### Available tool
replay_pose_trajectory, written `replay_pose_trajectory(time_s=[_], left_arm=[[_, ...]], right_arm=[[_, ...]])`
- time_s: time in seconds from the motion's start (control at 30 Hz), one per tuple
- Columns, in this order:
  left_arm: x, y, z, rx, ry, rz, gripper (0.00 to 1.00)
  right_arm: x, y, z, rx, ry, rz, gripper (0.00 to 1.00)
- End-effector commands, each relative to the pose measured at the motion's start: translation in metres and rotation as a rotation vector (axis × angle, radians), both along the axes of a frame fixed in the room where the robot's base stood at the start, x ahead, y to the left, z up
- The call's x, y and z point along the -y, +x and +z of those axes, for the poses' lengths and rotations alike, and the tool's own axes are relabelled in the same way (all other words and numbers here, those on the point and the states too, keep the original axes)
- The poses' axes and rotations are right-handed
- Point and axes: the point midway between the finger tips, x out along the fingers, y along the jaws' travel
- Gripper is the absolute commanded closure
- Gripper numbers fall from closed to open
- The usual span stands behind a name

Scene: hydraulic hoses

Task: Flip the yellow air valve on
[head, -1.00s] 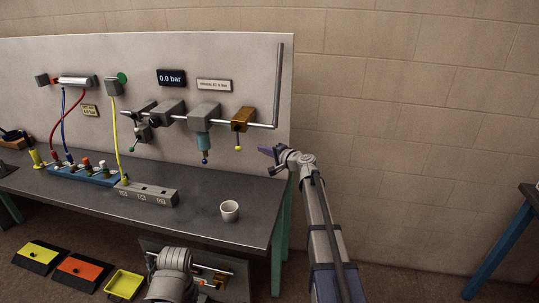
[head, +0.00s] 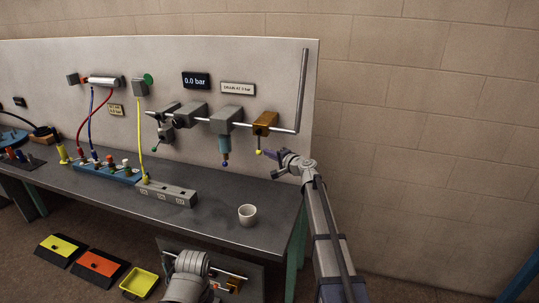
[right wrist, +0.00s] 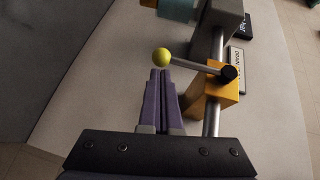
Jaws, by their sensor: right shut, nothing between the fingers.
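The yellow air valve (head: 264,122) is an orange-yellow block on the horizontal pipe at the right of the wall panel. Its lever hangs down, across the pipe, and ends in a yellow ball (head: 259,152). In the right wrist view the valve block (right wrist: 225,84), the lever (right wrist: 193,64) and the ball (right wrist: 161,58) are all clear. My right gripper (head: 267,154) is shut and empty. Its purple fingertips (right wrist: 161,73) are right at the ball, on its right side in the head view; I cannot tell whether they touch. My left gripper is not in view.
A grey valve body with a teal stem (head: 224,143) hangs to the left.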

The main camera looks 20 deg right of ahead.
Motion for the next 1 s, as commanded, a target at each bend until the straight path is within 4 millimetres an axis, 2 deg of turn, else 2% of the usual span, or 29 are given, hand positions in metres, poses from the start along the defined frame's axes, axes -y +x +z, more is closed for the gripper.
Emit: replay_pose_trajectory(time_s=[0.27,0.57,0.7,0.83,1.0], left_arm=[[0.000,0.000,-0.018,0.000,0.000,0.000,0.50],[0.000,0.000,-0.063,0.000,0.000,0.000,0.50],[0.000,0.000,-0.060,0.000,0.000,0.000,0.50],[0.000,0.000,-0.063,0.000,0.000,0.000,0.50],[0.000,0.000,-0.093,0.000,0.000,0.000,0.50]], right_arm=[[-0.005,0.003,-0.007,0.036,0.052,0.001,1.00],[-0.020,0.014,-0.018,0.140,0.207,0.002,1.00],[-0.030,0.021,-0.011,0.150,0.223,0.002,1.00],[-0.040,0.027,-0.013,0.154,0.227,0.002,1.00],[-0.053,0.036,-0.019,0.228,0.340,0.005,1.00]])
